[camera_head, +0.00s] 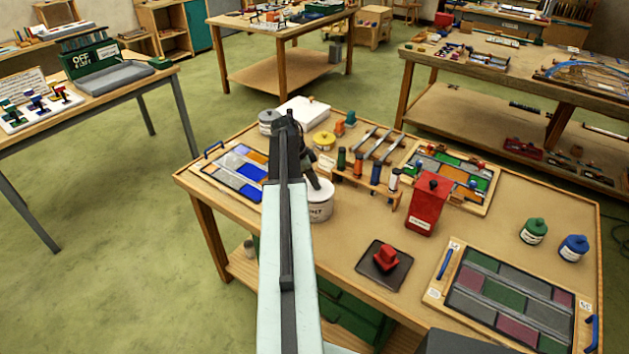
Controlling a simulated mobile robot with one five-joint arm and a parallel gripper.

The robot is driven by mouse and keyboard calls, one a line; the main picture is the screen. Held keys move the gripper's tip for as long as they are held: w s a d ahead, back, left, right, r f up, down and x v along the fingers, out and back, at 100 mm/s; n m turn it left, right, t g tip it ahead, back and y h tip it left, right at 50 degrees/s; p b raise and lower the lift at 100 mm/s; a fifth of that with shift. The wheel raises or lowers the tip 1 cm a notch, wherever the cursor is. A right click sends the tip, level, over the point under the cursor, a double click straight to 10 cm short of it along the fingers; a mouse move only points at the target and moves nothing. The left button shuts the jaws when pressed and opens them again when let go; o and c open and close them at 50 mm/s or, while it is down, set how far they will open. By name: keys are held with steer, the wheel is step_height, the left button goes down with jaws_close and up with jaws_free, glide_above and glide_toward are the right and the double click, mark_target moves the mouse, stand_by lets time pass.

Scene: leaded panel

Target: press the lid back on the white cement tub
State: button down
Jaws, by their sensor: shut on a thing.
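The white cement tub (320,208) stands upright near the left front edge of the central table, with part of its dark label showing. My arm hides its left side. My gripper (315,185) reaches down from the arm's end to the top of the tub and is shut on the lid (323,190), a pale round top. The lid is at the tub's mouth. I cannot tell whether it is fully seated or slightly raised.
Close by are a bottle rack (367,183), a blue glass panel (233,176), a yellow pot (323,140) and a grey tin (267,121). A red box (427,205) and a dark tray (384,265) stand to the right. Some tabletop between them is bare.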

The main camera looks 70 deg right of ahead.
stand_by(0.3)
steer(key=c, duration=1.1)
jaws_free()
steer(key=shift+f+b, duration=0.9)
steer(key=shift+r, duration=0.25)
stand_by(0.4)
steer(key=o, duration=0.6)
steer(key=shift+o, duration=0.2)
steer(key=shift+p, duration=0.3)
